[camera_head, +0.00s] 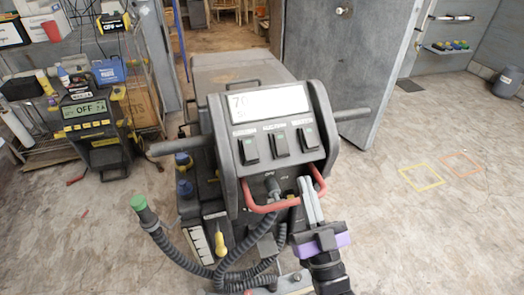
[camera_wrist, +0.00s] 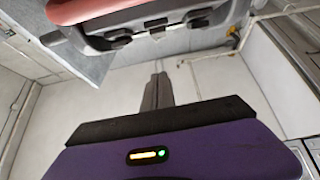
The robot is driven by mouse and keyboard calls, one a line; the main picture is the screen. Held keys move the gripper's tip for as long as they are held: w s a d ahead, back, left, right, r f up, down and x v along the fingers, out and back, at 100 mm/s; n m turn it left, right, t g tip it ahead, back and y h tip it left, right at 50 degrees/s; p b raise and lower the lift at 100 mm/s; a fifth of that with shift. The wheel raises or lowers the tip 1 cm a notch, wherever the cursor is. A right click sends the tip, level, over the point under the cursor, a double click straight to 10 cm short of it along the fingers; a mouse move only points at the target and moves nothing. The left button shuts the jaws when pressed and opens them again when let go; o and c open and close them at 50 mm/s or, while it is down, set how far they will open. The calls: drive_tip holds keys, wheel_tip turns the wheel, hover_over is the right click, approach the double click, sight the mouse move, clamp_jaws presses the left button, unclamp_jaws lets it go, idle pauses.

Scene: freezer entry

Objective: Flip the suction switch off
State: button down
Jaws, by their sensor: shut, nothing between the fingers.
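A dark grey machine console (camera_head: 262,108) stands in the middle of the head view. Its face has three black rocker switches in a row: left (camera_head: 248,151), middle (camera_head: 276,143) and right (camera_head: 307,137). Their labels are blurred; the middle one seems to read suction.
A red handle (camera_head: 262,207) curves below the switches, and grey bars stick out on both sides. A hose with a green tip (camera_head: 139,202) rises at left. A cluttered rack stands at far left.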

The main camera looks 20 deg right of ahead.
sight(289, 148)
drive_tip(key=shift+s+a+f, duration=0.15)
drive_tip(key=shift+s+a, duration=0.1)
drive_tip(key=shift+a, duration=0.15)
drive_tip(key=shift+w, duration=0.1)
drive_tip(key=x, duration=0.3)
drive_tip(key=f+p+x, duration=0.1)
drive_tip(key=x, duration=0.3)
drive_tip(key=w+p+x, duration=0.1)
drive_tip(key=x, duration=0.2)
drive_tip(key=shift+w, duration=0.15)
drive_tip(key=shift+w+f, duration=0.7)
drive_tip(key=shift+f, duration=0.05)
drive_tip(key=shift+p, duration=0.3)
